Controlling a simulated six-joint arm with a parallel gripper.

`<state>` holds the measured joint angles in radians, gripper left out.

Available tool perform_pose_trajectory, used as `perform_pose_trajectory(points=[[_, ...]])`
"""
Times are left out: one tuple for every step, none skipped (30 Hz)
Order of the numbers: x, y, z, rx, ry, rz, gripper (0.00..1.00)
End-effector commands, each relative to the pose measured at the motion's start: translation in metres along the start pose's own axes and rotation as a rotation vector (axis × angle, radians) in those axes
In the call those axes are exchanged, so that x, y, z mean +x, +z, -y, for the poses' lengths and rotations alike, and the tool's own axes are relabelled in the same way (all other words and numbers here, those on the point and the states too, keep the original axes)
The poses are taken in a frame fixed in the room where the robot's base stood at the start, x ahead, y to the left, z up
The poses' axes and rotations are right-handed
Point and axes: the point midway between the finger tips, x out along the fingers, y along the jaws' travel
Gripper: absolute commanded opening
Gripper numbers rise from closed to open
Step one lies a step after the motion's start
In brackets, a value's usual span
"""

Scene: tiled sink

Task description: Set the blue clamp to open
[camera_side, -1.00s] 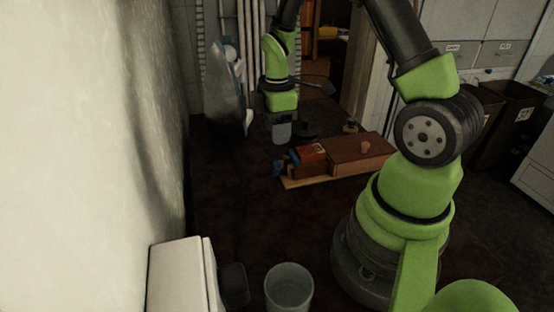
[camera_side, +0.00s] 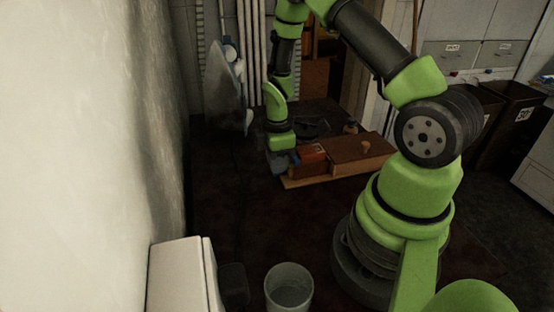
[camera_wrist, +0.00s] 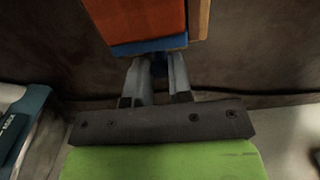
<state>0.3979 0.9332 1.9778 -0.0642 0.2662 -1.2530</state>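The blue clamp shows in the wrist view as a blue strip (camera_wrist: 150,46) along the end of an orange-red block, with a darker blue part (camera_wrist: 159,68) between my fingers. My gripper (camera_wrist: 159,62) has its two grey fingers on either side of that part, with a narrow space between them. I cannot tell whether they touch it. In the side view my gripper (camera_side: 279,166) is low at the left end of the wooden box (camera_side: 350,155), beside the orange-red block (camera_side: 308,154). There it hides most of the clamp.
The dark surface in front of the box is clear.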

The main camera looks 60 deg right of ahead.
Motion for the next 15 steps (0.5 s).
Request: perform_pose_trajectory(points=[[0.0, 0.0, 0.0, 0.0, 0.0, 0.0, 0.08], [0.0, 0.0, 0.0, 0.0, 0.0, 0.0, 0.01], [0.0, 0.0, 0.0, 0.0, 0.0, 0.0, 0.0], [0.0, 0.0, 0.0, 0.0, 0.0, 0.0, 0.0], [0.0, 0.0, 0.0, 0.0, 0.0, 0.0, 0.0], [0.0, 0.0, 0.0, 0.0, 0.0, 0.0, 0.0], [0.0, -0.001, 0.0, 0.0, 0.0, 0.0, 0.0], [0.0, -0.002, 0.0, -0.001, 0.0, 0.0, 0.0], [0.0, -0.005, 0.0, -0.003, 0.0, 0.0, 0.0], [0.0, -0.009, 0.0, -0.004, 0.001, 0.0, 0.0], [0.0, -0.013, 0.0, -0.005, 0.001, 0.0, 0.0], [0.0, -0.019, 0.0, -0.004, 0.001, 0.0, 0.0], [0.0, -0.023, 0.0, -0.006, 0.001, 0.0, 0.0], [0.0, -0.027, 0.0, -0.004, 0.002, 0.0, 0.0], [0.0, -0.029, 0.0, -0.002, 0.001, 0.0, 0.0]])
